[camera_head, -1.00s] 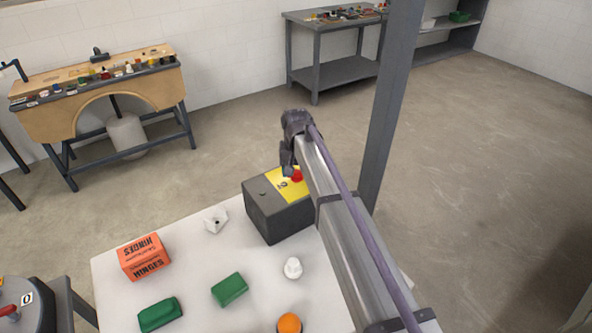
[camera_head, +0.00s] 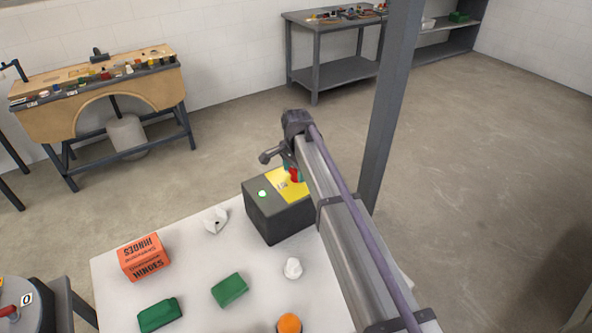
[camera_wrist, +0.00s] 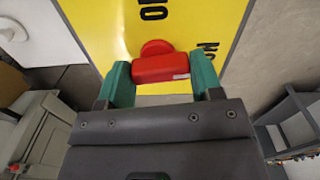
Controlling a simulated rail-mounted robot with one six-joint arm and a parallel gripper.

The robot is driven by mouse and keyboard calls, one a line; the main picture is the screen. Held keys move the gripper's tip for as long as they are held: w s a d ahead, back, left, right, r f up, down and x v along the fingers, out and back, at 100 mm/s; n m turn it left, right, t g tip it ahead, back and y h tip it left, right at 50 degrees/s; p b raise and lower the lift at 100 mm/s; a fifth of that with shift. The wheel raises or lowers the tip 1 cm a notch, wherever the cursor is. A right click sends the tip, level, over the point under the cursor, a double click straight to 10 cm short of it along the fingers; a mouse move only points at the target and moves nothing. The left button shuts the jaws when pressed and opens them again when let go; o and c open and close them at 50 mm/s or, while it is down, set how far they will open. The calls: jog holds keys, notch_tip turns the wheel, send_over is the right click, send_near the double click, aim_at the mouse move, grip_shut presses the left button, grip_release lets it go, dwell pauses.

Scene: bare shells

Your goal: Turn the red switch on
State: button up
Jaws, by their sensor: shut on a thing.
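The red switch (camera_head: 296,176) sits on the yellow plate (camera_head: 283,188) on top of a dark grey box (camera_head: 272,220). My gripper (camera_head: 291,171) is at the switch, partly hidden by my arm in the head view. In the wrist view, the green fingertips of my gripper (camera_wrist: 161,78) are on both sides of the red switch handle (camera_wrist: 160,67), shut on it. The yellow plate (camera_wrist: 205,22) has black lettering, partly cut off. A small round lamp (camera_head: 262,193) on the box's top glows green.
The box stands at the far edge of a white table (camera_head: 205,265). A grey post (camera_head: 390,110) rises behind my arm.

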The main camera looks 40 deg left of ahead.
jog(key=shift+m, duration=0.6)
jog(key=o, duration=0.9)
jog(key=shift+r, duration=0.1)
notch_tip(320, 180, up, 11)
jog(key=p, duration=1.1)
jog(key=shift+f, duration=0.2)
